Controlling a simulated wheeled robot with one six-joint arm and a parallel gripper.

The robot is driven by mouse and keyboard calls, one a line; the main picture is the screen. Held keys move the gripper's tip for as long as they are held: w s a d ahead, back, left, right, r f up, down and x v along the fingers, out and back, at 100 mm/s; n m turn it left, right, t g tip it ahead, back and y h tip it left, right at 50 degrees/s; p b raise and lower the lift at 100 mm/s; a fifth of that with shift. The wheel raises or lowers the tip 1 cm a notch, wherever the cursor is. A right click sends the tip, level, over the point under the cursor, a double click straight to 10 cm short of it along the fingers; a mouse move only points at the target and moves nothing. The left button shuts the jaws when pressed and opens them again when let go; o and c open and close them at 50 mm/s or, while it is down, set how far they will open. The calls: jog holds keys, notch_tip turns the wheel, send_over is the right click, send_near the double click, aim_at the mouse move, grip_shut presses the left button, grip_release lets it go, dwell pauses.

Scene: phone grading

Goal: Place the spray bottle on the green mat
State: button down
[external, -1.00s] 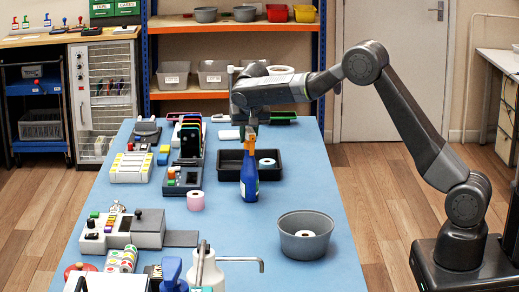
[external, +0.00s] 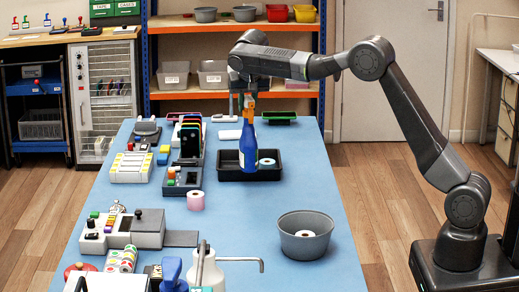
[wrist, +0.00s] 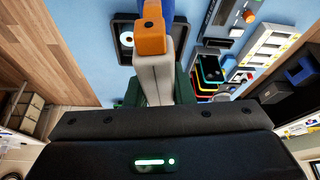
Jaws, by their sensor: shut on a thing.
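The spray bottle (external: 262,150) has a blue body and an orange head. My gripper (external: 249,98) is shut on its top and holds it roughly upright, apparently above the table. In the external view the bottle overlaps the black tray (external: 228,176). In the wrist view the orange head (wrist: 151,38) shows at the jaws, with a bit of blue body beyond it; the rest is hidden. A dark, flat, green-tinted item (external: 279,119) lies at the table's far right edge. I cannot tell whether it is the green mat.
A white roll (external: 267,163) is in the black tray. A grey bowl (external: 306,243) stands near the front right. Phones in a rack (external: 190,138), a pink roll (external: 195,201) and devices fill the left. Blue table is clear right of the tray.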

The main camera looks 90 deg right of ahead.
jog(key=w+a+n+t+y, duration=0.25)
jog(key=a+n, duration=0.85)
jog(key=a, duration=2.2)
jog(key=s+a+n+t+y, duration=0.2)
jog(key=s+a+n, duration=0.35)
jog(key=a, duration=0.55)
jog(key=w+d+r+m+g+h+p, duration=0.1)
jog(key=w+d+m+p, duration=0.2)
jog(key=d, duration=0.5)
jog(key=w+d+m+h, duration=0.1)
jog(key=w+d+m, duration=0.1)
jog(key=w+d, duration=0.55)
jog(key=d+f+m+h+p, duration=0.1)
jog(key=d+m+p, duration=0.3)
jog(key=d, duration=1.6)
notch_tip(320, 180, down, 10)
jog(key=shift+s+a+r+g, duration=0.15)
jog(key=shift+r+g, duration=0.1)
jog(key=shift+g, duration=0.2)
jog(key=shift+m, duration=0.25)
